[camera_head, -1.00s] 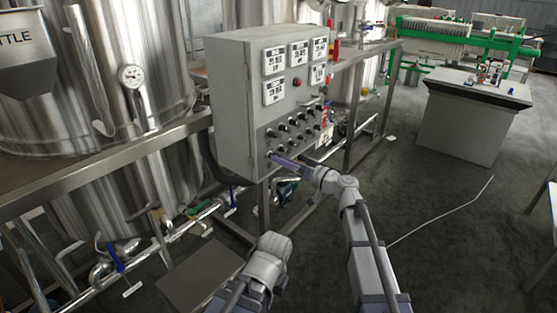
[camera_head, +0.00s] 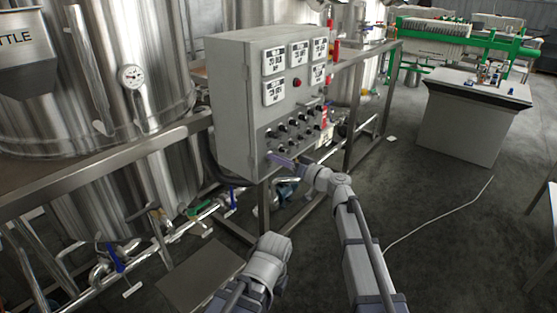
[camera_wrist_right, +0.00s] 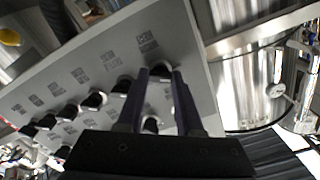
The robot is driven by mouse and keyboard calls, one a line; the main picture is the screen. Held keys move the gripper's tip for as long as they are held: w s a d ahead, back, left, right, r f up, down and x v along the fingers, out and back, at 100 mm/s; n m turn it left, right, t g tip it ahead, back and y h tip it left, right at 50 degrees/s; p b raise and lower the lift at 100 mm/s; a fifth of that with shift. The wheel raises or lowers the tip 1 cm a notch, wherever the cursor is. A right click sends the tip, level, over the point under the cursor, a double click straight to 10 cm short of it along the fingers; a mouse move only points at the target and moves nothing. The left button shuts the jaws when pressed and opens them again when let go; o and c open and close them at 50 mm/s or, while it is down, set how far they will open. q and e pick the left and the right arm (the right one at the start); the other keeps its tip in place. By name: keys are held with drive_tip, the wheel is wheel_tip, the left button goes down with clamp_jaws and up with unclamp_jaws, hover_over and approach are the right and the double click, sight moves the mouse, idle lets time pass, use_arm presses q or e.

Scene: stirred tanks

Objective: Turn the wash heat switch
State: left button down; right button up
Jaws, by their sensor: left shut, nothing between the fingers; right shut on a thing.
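The grey control box (camera_head: 232,100) carries rows of black switch knobs (camera_head: 293,121) on its lower front. My right gripper (camera_head: 273,158) reaches the lower left corner of these knobs. In the right wrist view its two dark fingers (camera_wrist_right: 163,80) are shut on a black switch knob (camera_wrist_right: 150,124), which shows partly between them. The label plates by the knobs are too small to read, so I cannot tell which one is wash heat. My left gripper (camera_head: 276,243) is shut and empty, low in front of the box and apart from it; its fingertips are hardly visible.
A red button (camera_head: 297,82) and several white displays (camera_head: 299,55) sit above the knobs. A steel tank (camera_head: 150,100) and a frame rail (camera_head: 90,165) stand left of the box. Pipes with blue-handled valves (camera_head: 115,257) run below.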

clamp_jaws()
drive_tip(key=shift+m, duration=3.8)
drive_tip(key=o, duration=0.8)
unclamp_jaws()
drive_tip(key=shift+o, duration=0.2)
